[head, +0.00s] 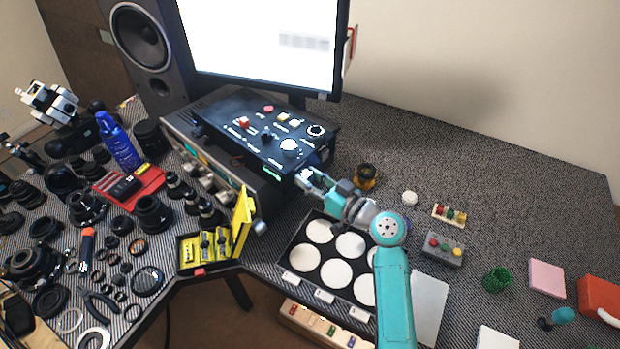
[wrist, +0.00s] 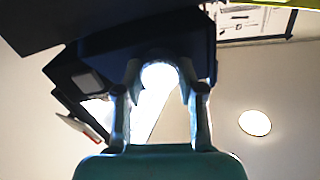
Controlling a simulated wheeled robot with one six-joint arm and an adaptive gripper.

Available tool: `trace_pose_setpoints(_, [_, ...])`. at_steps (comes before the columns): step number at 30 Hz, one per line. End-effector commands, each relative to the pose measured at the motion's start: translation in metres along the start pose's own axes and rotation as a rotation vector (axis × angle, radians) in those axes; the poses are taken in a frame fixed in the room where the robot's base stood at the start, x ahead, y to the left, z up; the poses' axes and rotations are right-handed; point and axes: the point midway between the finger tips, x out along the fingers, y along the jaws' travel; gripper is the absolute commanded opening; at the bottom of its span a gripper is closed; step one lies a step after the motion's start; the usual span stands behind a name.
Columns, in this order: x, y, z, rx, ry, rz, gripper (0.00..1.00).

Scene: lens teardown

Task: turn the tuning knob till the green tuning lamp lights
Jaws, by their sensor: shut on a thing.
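The black control box (head: 245,128) stands below the monitor, with several knobs, buttons and lamps on its sloping top. My gripper (head: 304,178) is at the box's front right side. In the wrist view its two fingers (wrist: 160,85) are shut on a pale round knob (wrist: 159,72), against the dark underside of the box (wrist: 205,50). I take this to be the tuning knob; in the head view my fingers largely hide it. A green strip (head: 272,174) glows on the box's front face, left of my gripper. I cannot tell whether it is the tuning lamp.
A yellow open case (head: 243,222) stands left of my arm. A black tray (head: 291,262) with white discs lies under my forearm. A dark brass-ringed part (head: 366,176) stands close right of my gripper. Lens parts crowd the left; the back right table is clear.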

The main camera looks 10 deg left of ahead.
Motion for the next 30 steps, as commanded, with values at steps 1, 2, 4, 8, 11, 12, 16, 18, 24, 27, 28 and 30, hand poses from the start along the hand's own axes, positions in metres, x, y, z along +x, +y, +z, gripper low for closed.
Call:
trace_pose_setpoints(1, [0.000,0.000,0.000,0.000,0.000,0.001,0.04])
trace_pose_setpoints(2, [0.000,0.000,0.000,0.001,0.000,0.001,0.04])
trace_pose_setpoints(4, [0.000,0.001,0.000,0.001,0.000,0.001,0.51])
trace_pose_setpoints(8, [0.000,0.000,0.000,0.001,0.000,0.001,0.64])
trace_pose_setpoints(11, [0.000,0.000,0.000,0.001,0.000,0.001,0.64])
trace_pose_setpoints(12, [0.000,0.000,0.000,0.001,0.000,0.000,0.64])
trace_pose_setpoints(16, [-0.002,0.000,0.000,0.001,0.000,0.001,0.64])
trace_pose_setpoints(18, [-0.007,0.001,0.000,0.002,0.000,0.001,0.64])
trace_pose_setpoints(24, [-0.038,0.001,0.001,0.002,0.001,0.004,0.64])
trace_pose_setpoints(27, [-0.059,0.001,0.000,0.001,0.001,0.005,0.64])
trace_pose_setpoints(28, [-0.065,0.002,0.000,0.002,0.001,0.005,0.64])
trace_pose_setpoints(30, [-0.079,0.001,0.000,0.001,0.001,0.004,0.64])
